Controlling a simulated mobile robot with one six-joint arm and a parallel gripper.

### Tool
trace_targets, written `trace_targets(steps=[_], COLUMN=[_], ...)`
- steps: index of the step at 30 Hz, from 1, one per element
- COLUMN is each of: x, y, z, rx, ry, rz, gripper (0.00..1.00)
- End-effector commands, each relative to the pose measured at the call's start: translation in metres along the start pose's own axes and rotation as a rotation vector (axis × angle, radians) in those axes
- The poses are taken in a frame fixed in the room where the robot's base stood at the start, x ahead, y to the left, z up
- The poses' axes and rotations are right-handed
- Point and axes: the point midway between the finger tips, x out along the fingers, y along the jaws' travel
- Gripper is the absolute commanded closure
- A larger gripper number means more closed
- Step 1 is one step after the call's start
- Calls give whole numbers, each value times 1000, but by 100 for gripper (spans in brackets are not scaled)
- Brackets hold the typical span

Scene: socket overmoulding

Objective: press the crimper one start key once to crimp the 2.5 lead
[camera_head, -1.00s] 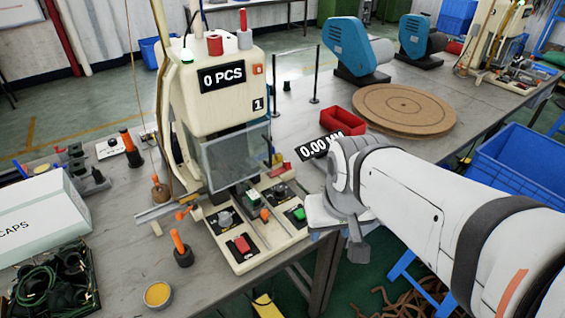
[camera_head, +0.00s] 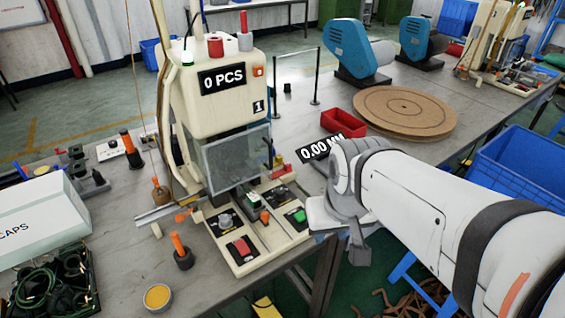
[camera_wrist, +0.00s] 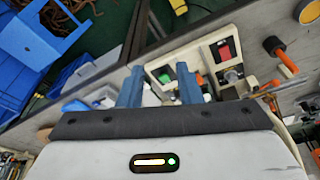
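Crimper one is the cream machine (camera_head: 218,110) marked "1", with a display (camera_head: 222,77) reading "0 PCS" and a clear shield (camera_head: 236,160) in front. Its base carries a green key (camera_head: 299,215) at the right and a red key (camera_head: 241,246) at the front. In the wrist view the green key (camera_wrist: 166,76) shows between my fingertips, and the red key (camera_wrist: 225,50) lies further right. My gripper (camera_wrist: 160,82) is open and empty, beside the base's right end; contact with a key cannot be told. The 2.5 lead cannot be made out.
A grey knob (camera_head: 226,222) and orange-topped parts stand on or near the base. A red bin (camera_head: 342,121) and a round brown board (camera_head: 404,109) lie behind my arm. A blue crate (camera_head: 520,170) is at the right. A caps box (camera_head: 40,217) is at the left.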

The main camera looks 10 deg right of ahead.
Motion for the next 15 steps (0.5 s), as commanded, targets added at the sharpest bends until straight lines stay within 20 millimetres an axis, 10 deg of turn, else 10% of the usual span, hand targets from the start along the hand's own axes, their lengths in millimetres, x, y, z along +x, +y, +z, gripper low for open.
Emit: trace_targets(steps=[15], x=[0], y=[0], z=[0], rx=[0], ry=[0], rz=[0], gripper=[100])
